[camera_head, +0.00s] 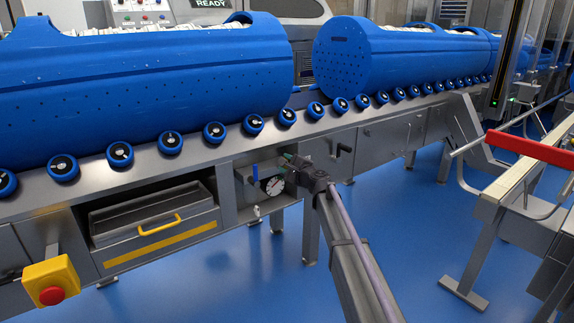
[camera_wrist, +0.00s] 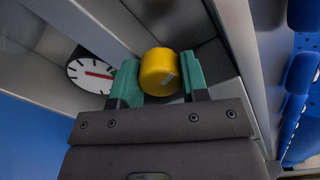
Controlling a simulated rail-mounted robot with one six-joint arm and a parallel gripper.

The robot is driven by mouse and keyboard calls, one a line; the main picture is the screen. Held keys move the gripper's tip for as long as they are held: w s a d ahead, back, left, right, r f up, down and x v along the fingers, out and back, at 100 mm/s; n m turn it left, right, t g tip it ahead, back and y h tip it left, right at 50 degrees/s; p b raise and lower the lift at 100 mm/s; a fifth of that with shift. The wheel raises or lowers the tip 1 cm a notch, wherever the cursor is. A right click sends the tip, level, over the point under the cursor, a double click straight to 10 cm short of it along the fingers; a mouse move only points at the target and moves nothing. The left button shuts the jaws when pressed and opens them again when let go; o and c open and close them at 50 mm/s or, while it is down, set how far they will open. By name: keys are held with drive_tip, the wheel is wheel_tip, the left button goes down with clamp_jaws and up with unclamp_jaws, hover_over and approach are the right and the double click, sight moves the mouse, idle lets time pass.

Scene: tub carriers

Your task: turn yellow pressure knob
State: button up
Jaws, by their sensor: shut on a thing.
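The yellow pressure knob (camera_wrist: 159,71) sits between the two green fingers of my gripper (camera_wrist: 158,80) in the wrist view, with a finger on each side. My gripper is shut on it. A round white gauge with a red needle (camera_wrist: 91,70) is to the left of the knob. In the head view my gripper (camera_head: 288,160) reaches into an open recess under the conveyor, just above and right of the gauge (camera_head: 273,185). The knob is hidden there behind my gripper and wrist.
A blue lever (camera_head: 255,174) stands left of the gauge. Large blue perforated tubs (camera_head: 150,75) rest on rollers above the recess. A drawer with a yellow handle (camera_head: 159,226) and a red stop button on a yellow box (camera_head: 51,294) are to the left. Blue floor in front is open.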

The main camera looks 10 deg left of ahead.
drive_tip(key=n, duration=0.4)
drive_tip(key=shift+n, duration=0.3)
drive_tip(key=n, duration=0.4)
drive_tip(key=shift+f+n, duration=0.1)
drive_tip(key=shift+n, duration=0.2)
drive_tip(key=n, duration=0.4)
drive_tip(key=shift+n, duration=2.6)
drive_tip(key=o, duration=0.9)
drive_tip(key=shift+o, duration=0.2)
